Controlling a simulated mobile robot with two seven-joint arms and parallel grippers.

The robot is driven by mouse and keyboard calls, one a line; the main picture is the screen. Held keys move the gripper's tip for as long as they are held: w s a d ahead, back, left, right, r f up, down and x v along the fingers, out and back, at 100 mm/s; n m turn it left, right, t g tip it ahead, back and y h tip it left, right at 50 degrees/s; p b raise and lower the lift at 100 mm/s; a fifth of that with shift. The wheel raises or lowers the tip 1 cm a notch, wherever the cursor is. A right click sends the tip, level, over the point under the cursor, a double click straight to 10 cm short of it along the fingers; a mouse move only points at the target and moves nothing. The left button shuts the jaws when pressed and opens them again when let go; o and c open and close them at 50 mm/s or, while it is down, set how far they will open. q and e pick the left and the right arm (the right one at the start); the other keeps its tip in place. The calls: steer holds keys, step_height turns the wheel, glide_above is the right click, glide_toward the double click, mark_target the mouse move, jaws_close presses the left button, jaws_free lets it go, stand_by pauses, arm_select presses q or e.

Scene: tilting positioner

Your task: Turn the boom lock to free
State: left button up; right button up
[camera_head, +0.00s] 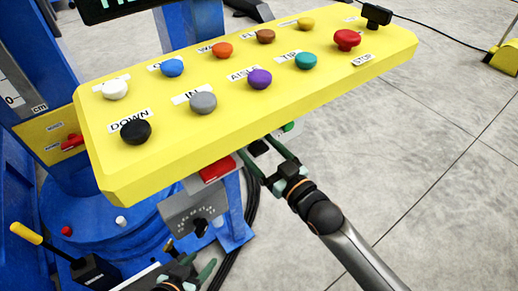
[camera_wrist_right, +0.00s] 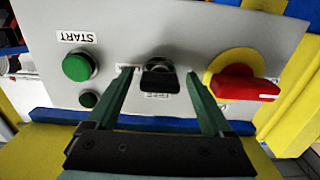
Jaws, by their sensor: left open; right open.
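A black turn knob (camera_wrist_right: 160,78) sits on a grey panel in the right wrist view, with small labels at its left and below it. I take it to be the boom lock, but the labels are too small to read surely. My right gripper (camera_wrist_right: 158,90) is open, with one finger on each side of the knob; I cannot tell whether they touch it. In the head view my right gripper (camera_head: 256,147) is under the yellow console's near edge, which partly hides the panel. My left gripper (camera_head: 190,262) is open at the bottom, below a grey box (camera_head: 195,210).
A green START button (camera_wrist_right: 78,66) and a red rotary switch (camera_wrist_right: 245,88) on a yellow disc flank the knob. The yellow console (camera_head: 250,120) carries several coloured buttons. A blue machine (camera_head: 110,235) stands at left. The grey floor (camera_head: 430,160) at right is mostly clear.

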steer(key=shift+w+a, duration=0.1)
steer(key=shift+c, duration=0.3)
jaws_close()
stand_by(0.4)
